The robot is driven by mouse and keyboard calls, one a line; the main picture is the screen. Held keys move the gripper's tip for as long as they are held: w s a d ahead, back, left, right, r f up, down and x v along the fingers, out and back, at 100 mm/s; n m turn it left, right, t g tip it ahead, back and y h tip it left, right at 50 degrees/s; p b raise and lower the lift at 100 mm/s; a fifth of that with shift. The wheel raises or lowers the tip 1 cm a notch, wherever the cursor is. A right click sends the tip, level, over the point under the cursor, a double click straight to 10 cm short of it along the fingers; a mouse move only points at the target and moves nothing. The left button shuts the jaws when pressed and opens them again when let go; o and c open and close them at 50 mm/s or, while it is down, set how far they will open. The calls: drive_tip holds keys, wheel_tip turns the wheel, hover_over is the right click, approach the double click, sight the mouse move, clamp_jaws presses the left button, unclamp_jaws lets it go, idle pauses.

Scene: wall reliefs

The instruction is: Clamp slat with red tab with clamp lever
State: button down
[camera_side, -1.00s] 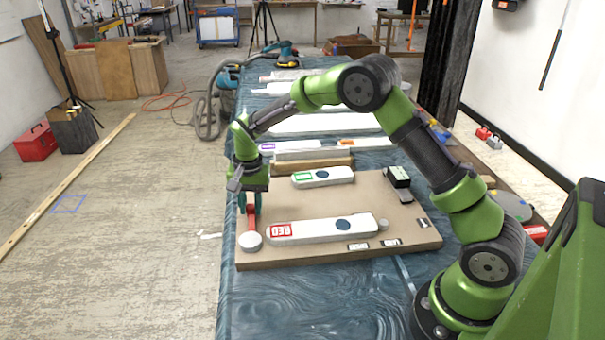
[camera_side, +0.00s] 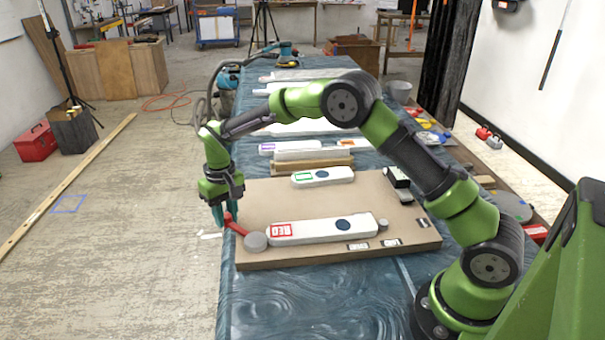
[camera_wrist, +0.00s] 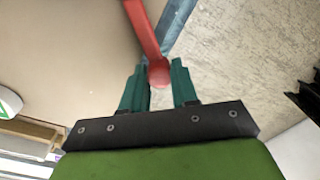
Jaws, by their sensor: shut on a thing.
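The white slat with the red tab (camera_side: 322,229) lies on the brown board, with its red-framed label at its left end and a dark blue oval on it. The clamp lever (camera_side: 234,226) is a red arm on a round grey hub (camera_side: 256,241) beside the slat's left end. The lever points up and left from the hub, out past the board's left edge. My gripper (camera_side: 225,214) is shut on the lever's outer end. In the wrist view the lever's red knob (camera_wrist: 159,74) sits between the teal fingers. Whether the hub presses on the slat is unclear.
The brown board (camera_side: 400,232) rests on a blue-covered table. A slat with a green label (camera_side: 322,176) lies farther back on it. A black block (camera_side: 397,178) stands at the right. More slats lie behind the board. Open floor is left of the table.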

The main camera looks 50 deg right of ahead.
drive_tip(key=a+n, duration=0.2)
drive_tip(key=s+a+n, duration=0.1)
drive_tip(key=n, duration=0.1)
drive_tip(key=shift+a+r+n, duration=0.1)
drive_tip(key=shift+a+n, duration=0.2)
drive_tip(key=shift+a, duration=0.05)
drive_tip(key=shift+s+a+n, duration=0.45)
drive_tip(key=shift+a+n, duration=0.3)
drive_tip(key=shift+n, duration=0.45)
drive_tip(key=shift+s+a+n, duration=0.7)
drive_tip(key=shift+n, duration=0.6)
drive_tip(key=c, duration=0.9)
unclamp_jaws()
drive_tip(key=shift+o, duration=0.2)
wheel_tip(320, 180, up, 17)
drive_tip(key=shift+w+d, duration=0.15)
drive_tip(key=shift+d, duration=0.1)
